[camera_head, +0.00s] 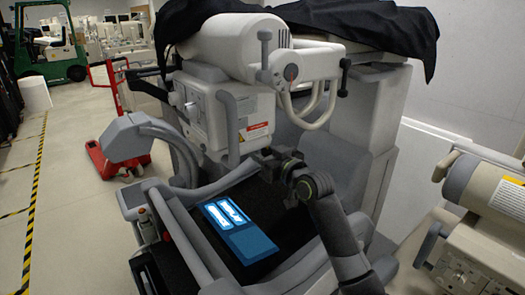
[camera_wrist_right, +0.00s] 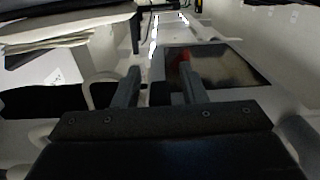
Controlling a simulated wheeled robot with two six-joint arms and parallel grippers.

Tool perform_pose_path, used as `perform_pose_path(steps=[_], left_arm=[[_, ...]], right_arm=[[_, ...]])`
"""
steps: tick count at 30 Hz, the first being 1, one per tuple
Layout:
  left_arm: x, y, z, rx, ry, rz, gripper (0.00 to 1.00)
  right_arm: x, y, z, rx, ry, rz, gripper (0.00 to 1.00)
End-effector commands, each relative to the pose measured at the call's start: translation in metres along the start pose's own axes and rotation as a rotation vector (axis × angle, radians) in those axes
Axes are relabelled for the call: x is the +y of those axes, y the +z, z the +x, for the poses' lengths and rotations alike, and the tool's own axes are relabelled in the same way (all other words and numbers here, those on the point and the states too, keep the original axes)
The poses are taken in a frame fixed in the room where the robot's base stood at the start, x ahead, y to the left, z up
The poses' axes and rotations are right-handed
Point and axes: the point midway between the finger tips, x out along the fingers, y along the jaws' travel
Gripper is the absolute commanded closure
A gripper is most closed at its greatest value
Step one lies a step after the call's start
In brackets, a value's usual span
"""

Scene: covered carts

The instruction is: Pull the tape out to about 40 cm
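I cannot make out a tape or tape measure in either view. My right gripper (camera_head: 268,158) is over the dark top of the grey and white machine, in front of its upright housing. In the right wrist view my right gripper (camera_wrist_right: 160,72) has its two fingers standing apart, with nothing visibly held between them. A small blurred red patch (camera_wrist_right: 184,62) shows beyond the right finger; I cannot tell what it is. My left gripper is not in view.
The machine (camera_head: 215,115) has a blue lit screen (camera_head: 240,228) on its sloping top and a black cloth (camera_head: 395,28) above. Another beige machine (camera_head: 505,200) stands at right. A red pallet jack (camera_head: 103,158) and green forklift (camera_head: 60,55) stand at left.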

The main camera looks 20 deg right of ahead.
Motion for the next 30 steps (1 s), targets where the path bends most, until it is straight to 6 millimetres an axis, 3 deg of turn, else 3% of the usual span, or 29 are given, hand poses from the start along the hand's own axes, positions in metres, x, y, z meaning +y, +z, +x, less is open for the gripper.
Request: perform_pose_path(steps=[8,17,26,30], left_arm=[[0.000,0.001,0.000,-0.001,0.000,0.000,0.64],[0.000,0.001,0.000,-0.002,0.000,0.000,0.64],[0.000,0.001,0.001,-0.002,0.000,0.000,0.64],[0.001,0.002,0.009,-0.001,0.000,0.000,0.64]], right_arm=[[0.000,0.000,0.001,0.000,0.000,0.000,0.62],[0.000,0.000,0.001,0.000,0.000,0.000,1.00],[0.000,0.002,0.001,-0.001,0.000,0.000,1.00],[0.000,0.013,0.001,-0.002,0.000,0.001,1.00]])
